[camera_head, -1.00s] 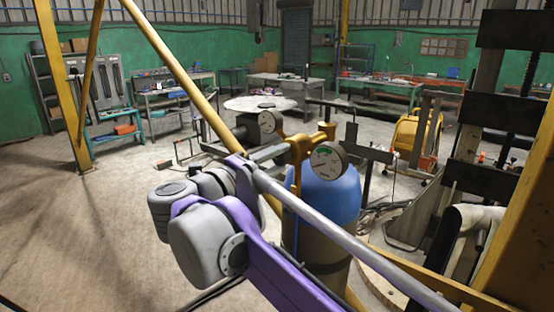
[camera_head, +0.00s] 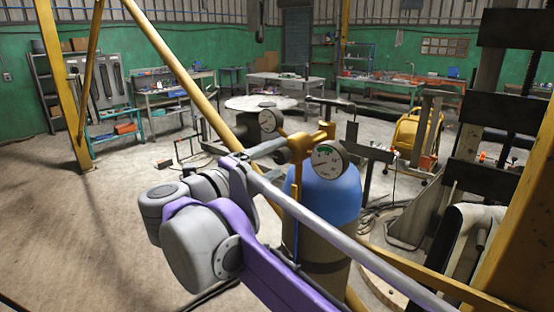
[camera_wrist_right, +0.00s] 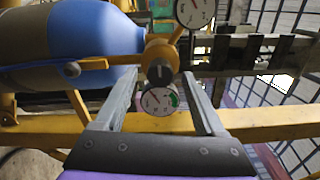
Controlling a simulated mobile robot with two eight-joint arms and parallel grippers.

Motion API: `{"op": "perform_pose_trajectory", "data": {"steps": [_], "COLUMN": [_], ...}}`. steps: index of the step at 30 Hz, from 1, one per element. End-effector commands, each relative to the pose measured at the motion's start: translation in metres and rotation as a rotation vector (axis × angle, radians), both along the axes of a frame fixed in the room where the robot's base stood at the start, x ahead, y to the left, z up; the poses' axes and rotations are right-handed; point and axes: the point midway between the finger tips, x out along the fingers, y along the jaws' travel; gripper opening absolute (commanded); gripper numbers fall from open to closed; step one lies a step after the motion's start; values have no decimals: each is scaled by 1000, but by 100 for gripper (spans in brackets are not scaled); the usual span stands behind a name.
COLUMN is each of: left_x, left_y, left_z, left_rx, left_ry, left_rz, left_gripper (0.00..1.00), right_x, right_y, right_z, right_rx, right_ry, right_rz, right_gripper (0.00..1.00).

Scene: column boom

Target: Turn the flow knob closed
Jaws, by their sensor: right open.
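The flow knob (camera_wrist_right: 160,73) is a small dark grey knob on the front of a round brass regulator body (camera_wrist_right: 160,54). In the right wrist view it lies between my right gripper's (camera_wrist_right: 160,77) two grey fingers, with a visible gap on each side. The fingers are apart and hold nothing. In the head view my right gripper (camera_head: 282,149) reaches to the regulator, left of its brass body (camera_head: 300,143); the knob is hard to make out there. A white gauge (camera_wrist_right: 157,100) with a green band sits below the knob in the wrist view. My left gripper is not in view.
The regulator stands on a blue-topped gas cylinder (camera_head: 330,192). A yellow beam (camera_head: 190,70) slants down behind my arm. Open floor (camera_head: 80,220) lies to the left.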

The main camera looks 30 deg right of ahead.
Motion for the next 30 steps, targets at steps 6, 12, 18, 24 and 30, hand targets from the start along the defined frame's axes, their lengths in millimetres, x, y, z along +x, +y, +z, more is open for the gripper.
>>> {"op": "perform_pose_trajectory", "data": {"steps": [6, 12, 18, 24, 30], "left_x": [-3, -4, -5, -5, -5], "left_y": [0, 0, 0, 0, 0], "left_z": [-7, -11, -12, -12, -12], "left_rx": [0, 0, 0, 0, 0], "left_ry": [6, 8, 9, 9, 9], "left_rz": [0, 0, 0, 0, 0], "left_gripper": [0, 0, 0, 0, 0], "right_x": [-16, -30, -36, -37, -37], "right_y": [42, 74, 87, 88, 88], "right_z": [-2, -1, 0, 0, 0], "right_rx": [1, 0, -1, 0, 0], "right_ry": [1, 1, 1, 1, 1], "right_rz": [7, 5, 1, 0, 0], "right_gripper": [72, 72, 72, 72, 72]}}
